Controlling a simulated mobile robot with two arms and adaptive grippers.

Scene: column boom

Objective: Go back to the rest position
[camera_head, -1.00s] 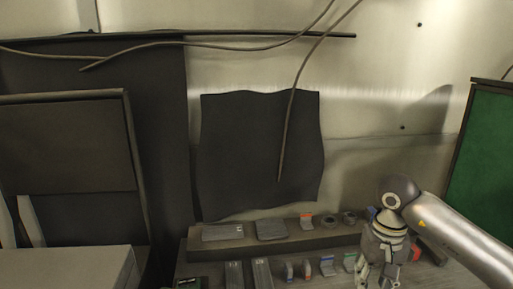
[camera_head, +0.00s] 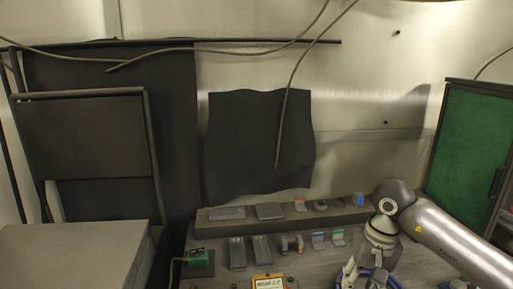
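My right arm comes in from the right edge, and its gripper (camera_head: 362,278) hangs down over the worktable (camera_head: 218,277) at the lower right. The gripper's lower part is cut off by the bottom edge, so I cannot tell whether its fingers are open or shut. Something blue shows beside the gripper, too unclear to name. My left gripper is not in view.
A raised shelf (camera_head: 283,218) along the wall holds several small parts. On the table lie grey blocks (camera_head: 237,253), a green device (camera_head: 196,258) and a yellow device (camera_head: 268,283). A grey box (camera_head: 85,250) stands left, a green board (camera_head: 465,140) right. Cables hang above.

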